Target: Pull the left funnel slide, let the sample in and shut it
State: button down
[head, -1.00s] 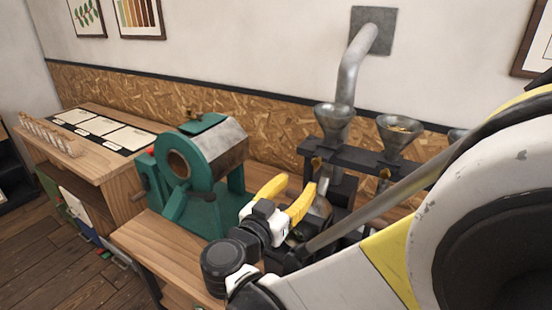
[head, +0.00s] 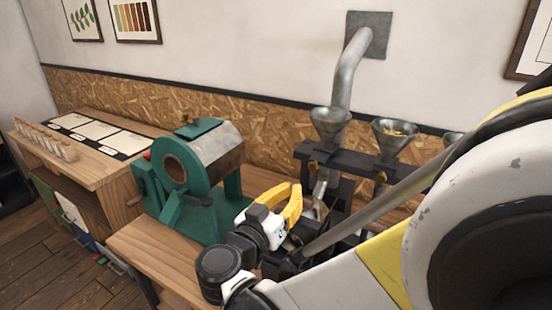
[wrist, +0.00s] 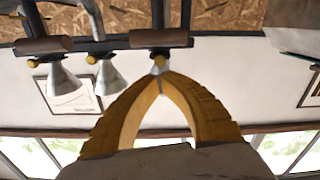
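The left funnel (head: 330,122) is grey metal and sits on a dark rack (head: 345,158) below a wall pipe; I cannot make out its contents. A small brass knob (head: 312,166) is at the rack's front under it; in the wrist view the knob (wrist: 160,61) shows just beyond my fingertips. My gripper (head: 297,187) has yellow fingers, drawn together with the tips meeting; they also meet in the wrist view (wrist: 161,77). No knob shows between the tips. Whether they touch the knob, I cannot tell.
A green roaster (head: 195,180) stands left of my gripper on the wooden bench (head: 150,243). The metal pipe (head: 347,80) comes down from the wall. Further left is a wooden counter (head: 100,168) with cards and a rack of samples (head: 45,140). Another funnel (head: 453,137) is partly hidden by my arm.

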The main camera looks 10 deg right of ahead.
aim_at(310, 169)
jog(key=s+a+n+p, duration=0.1)
jog(key=s+n, duration=0.1)
jog(key=n, duration=1.5)
jog(key=s+a+n, duration=0.1)
jog(key=a+n, duration=0.1)
jog(key=n, duration=1.5)
jog(key=b+x, duration=0.2)
jog(key=x, duration=1.2)
jog(key=shift+f+n+y, duration=0.3)
jog(key=shift+f+y, duration=0.05)
jog(key=shift+y, duration=0.05)
jog(key=shift+d, duration=0.1)
